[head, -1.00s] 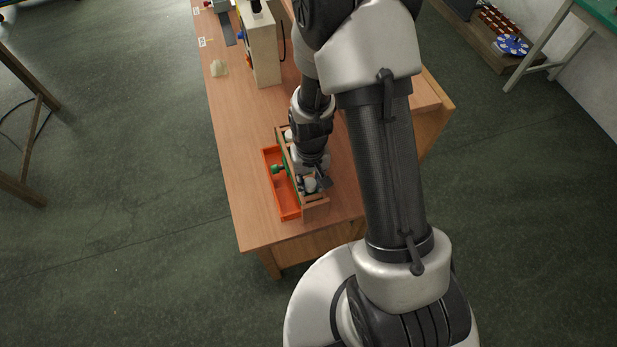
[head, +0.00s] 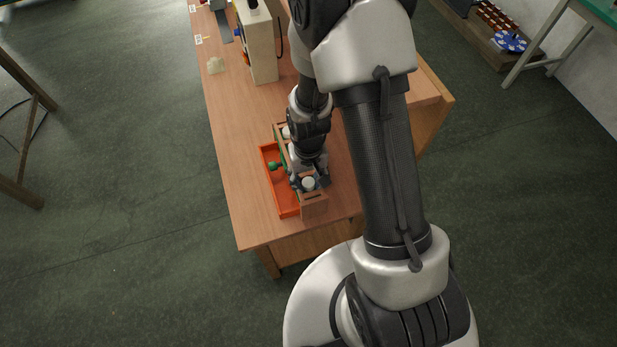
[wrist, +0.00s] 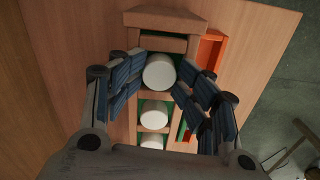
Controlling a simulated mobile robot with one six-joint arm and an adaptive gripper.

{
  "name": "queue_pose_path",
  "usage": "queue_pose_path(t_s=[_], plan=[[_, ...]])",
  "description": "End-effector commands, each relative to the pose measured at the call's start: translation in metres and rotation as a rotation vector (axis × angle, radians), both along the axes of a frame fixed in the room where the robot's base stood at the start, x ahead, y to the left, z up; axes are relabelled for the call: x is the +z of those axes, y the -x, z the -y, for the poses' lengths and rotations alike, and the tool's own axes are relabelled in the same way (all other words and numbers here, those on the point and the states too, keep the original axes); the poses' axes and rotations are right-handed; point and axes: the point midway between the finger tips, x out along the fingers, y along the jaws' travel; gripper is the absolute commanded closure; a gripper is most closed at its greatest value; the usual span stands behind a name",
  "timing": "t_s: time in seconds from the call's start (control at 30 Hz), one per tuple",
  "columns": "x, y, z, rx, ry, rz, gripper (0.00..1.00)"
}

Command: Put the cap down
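In the wrist view a white round cap (wrist: 159,72) sits at the far end of a narrow wooden tray (wrist: 165,20) with a green floor. It also shows in the head view (head: 309,184), at the tray's near end. My gripper (wrist: 161,75) is over the tray, its blue-padded fingers spread on both sides of this cap. Small gaps seem to show between pads and cap. In the head view my gripper (head: 310,182) stands low at the tray. Two more white caps, a middle one (wrist: 154,115) and a nearer one (wrist: 152,141), stand in the same row.
An orange bin (head: 288,212) lies along the tray's left side in the head view, with a green piece (head: 274,167) in it. A beige machine (head: 257,45) stands farther back on the wooden table (head: 232,120). The table left of the bin is clear.

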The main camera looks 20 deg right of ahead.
Motion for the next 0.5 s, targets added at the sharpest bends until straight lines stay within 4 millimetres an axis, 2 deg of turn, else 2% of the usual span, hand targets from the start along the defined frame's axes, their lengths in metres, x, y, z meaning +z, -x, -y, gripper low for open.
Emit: queue_pose_path(t_s=[0.03, 0.5], plan=[[-0.0045, 0.0041, 0.0, 0.0, 0.0, -0.011, 0.54], [-0.0022, 0.004, 0.0, 0.0, 0.0, -0.011, 0.52]])
